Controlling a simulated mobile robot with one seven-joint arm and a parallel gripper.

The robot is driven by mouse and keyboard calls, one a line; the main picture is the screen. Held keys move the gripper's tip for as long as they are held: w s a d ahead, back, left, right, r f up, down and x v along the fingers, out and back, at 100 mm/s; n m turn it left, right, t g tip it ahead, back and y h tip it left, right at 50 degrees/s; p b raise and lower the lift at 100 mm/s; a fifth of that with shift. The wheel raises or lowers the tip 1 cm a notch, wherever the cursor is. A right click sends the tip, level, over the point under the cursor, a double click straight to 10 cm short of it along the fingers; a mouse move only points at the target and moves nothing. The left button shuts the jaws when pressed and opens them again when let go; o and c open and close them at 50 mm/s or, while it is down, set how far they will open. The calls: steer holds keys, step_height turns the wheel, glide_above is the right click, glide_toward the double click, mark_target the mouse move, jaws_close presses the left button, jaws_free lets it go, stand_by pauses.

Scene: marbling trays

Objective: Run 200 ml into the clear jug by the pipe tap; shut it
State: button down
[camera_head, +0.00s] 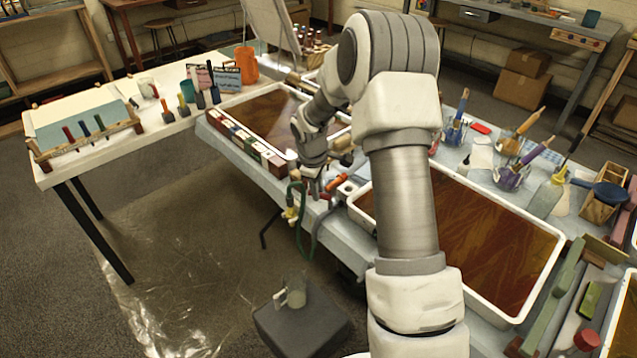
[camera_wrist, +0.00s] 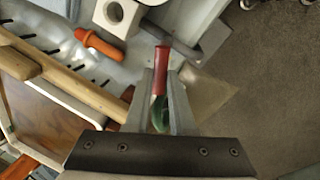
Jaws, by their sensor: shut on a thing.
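My gripper (camera_head: 314,186) is at the near edge of the tray table, by the pipe tap and its green hose (camera_head: 302,217). In the wrist view my gripper (camera_wrist: 162,88) is shut on a slim red handle (camera_wrist: 160,68) with a green part (camera_wrist: 159,117) below it, which looks like the tap lever. Most of the tap body is hidden by my fingers and arm. The clear jug (camera_head: 296,291) stands upright on a dark grey block below the hose. It looks pale and cloudy; its level and any running stream are too small to tell.
Shallow white trays of brown liquid lie left (camera_head: 262,112) and right (camera_head: 478,238) of my arm. An orange-handled tool (camera_wrist: 98,43) lies close to my gripper. A row of small boxes (camera_head: 246,140) lines the left tray. The plastic-covered floor (camera_head: 185,265) left of the jug is clear.

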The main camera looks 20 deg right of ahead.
stand_by(0.3)
steer(key=c, duration=0.8)
jaws_free()
steer(key=shift+o, duration=0.2)
step_height(320, 180, up, 17)
steer(key=s+a+p, duration=0.2)
steer(key=shift+s+a+p, duration=0.15)
steer(key=shift+s+p, duration=0.2)
steer(key=shift+p, duration=0.05)
